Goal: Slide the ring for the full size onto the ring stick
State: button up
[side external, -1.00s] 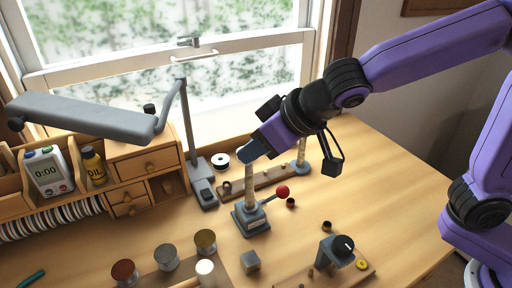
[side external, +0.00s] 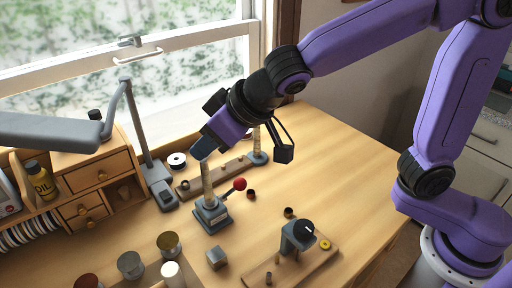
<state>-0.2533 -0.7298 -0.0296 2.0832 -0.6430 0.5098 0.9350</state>
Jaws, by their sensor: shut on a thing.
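A pale upright tapered stick (side external: 207,183) stands on a grey block base (side external: 211,217) with a red-balled lever (side external: 239,184). A second pale stick (side external: 256,140) stands on a round base behind it; I cannot tell which is the ring stick. My gripper (side external: 205,150) points down and left, its fingertips at the top of the front stick in this view. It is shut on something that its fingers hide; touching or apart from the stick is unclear. Small dark rings lie on the table, one beside the lever (side external: 251,194) and one further right (side external: 288,212).
A wooden bar (side external: 228,170) lies behind the front stick. A grey tool with a black knob (side external: 297,236) and a yellow ring (side external: 324,244) sit on a board at front. A grey cube (side external: 217,259), metal cups (side external: 131,265) and a lamp post (side external: 139,130) stand around. The table's right side is clear.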

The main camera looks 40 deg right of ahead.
notch_tip(320, 180, up, 3)
send_over(257, 136)
jog(key=d, duration=0.1)
jog(key=shift+s+d+f, duration=0.1)
jog(key=shift+s+f, duration=0.05)
jog(key=shift+f, duration=1.05)
jog(key=shift+s+d+f, duration=0.1)
jog(key=shift+s+f, duration=0.05)
jog(key=shift+f, duration=1)
jog(key=shift+f, duration=1.65)
jog(key=o, duration=1)
